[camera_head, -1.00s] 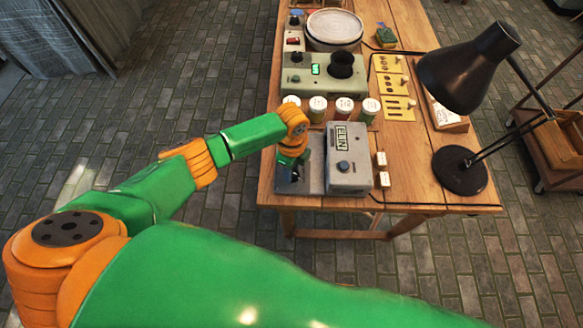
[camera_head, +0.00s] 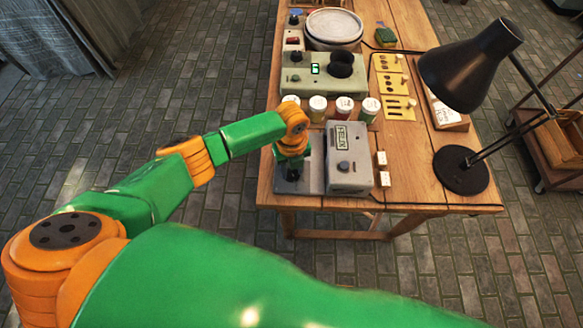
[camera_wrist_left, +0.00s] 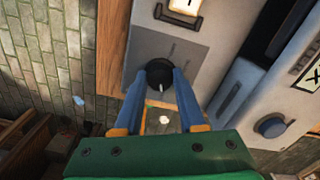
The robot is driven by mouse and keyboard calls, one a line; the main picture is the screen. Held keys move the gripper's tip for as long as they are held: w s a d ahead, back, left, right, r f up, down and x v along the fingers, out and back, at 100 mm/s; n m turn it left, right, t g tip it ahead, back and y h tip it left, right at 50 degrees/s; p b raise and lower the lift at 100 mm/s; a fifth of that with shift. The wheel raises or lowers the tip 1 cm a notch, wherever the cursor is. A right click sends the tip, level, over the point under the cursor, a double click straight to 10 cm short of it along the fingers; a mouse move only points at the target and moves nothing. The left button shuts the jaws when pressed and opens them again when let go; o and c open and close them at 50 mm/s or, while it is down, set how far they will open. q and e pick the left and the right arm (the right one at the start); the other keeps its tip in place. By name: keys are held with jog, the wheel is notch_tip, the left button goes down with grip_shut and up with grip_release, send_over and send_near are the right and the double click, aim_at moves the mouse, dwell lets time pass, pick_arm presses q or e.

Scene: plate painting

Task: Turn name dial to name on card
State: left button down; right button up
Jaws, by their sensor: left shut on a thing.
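The black name dial (camera_wrist_left: 160,73) shows in the left wrist view on a grey panel with small faint labels beside it. My left gripper (camera_wrist_left: 161,80) has its two blue fingers shut on the dial, one on each side. In the head view the left gripper (camera_head: 290,168) is over the panel (camera_head: 317,165) at the left of the grey name machine (camera_head: 352,170). The machine's name window (camera_head: 341,138) reads FELIX. In the wrist view only an X of it shows, at the right edge. I cannot make out a name card.
Several small jars (camera_head: 317,108) stand behind the machine. A green device (camera_head: 320,78) with a lit display is farther back. A black lamp (camera_head: 463,172) stands at right. Two small white blocks (camera_head: 381,160) lie right of the machine.

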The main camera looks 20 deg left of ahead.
aim_at(292, 173)
pick_arm(q)
jog(key=shift+s+m, duration=0.1)
jog(key=shift+m, duration=0.2)
jog(key=c, duration=0.5)
grip_release()
notch_tip(292, 173, up, 7)
jog(key=shift+r, duration=0.1)
jog(key=shift+d, duration=0.1)
